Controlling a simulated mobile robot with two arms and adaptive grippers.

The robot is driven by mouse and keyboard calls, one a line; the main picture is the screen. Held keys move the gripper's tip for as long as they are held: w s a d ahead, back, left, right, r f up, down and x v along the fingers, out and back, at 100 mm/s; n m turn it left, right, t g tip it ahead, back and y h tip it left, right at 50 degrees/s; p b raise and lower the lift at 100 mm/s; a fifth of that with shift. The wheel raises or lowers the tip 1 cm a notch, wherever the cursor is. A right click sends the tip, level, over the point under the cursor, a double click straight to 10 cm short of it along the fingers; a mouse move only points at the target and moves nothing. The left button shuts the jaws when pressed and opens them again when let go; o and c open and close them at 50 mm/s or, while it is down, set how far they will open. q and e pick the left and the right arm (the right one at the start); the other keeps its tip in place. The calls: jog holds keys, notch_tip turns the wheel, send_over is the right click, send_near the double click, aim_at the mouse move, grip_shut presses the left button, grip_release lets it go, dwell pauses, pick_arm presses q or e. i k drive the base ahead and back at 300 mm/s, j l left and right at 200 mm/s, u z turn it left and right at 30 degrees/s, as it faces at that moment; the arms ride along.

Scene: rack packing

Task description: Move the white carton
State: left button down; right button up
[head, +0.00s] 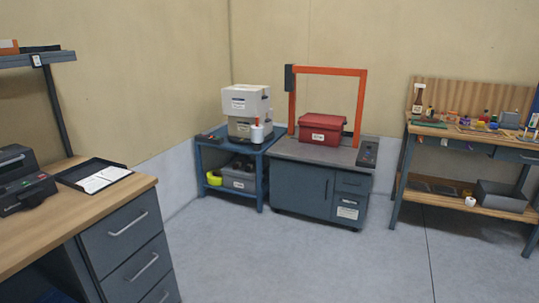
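A white carton (246,99) with a small dark label sits in the far corner of the room. It rests on top of a grey-beige box or device (241,128) on a blue side table (222,150). A white bottle-like item (257,134) stands in front of it on the same table. Neither of my grippers shows in the head view.
A grey cabinet (308,188) with an orange frame (328,71) and a red box (322,127) adjoins the blue table. A wooden-topped desk (110,204) stands at near left, a cluttered workbench (447,131) at right. The grey floor (300,262) between is clear.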

aim_at(249, 101)
jog(key=i, duration=4.85)
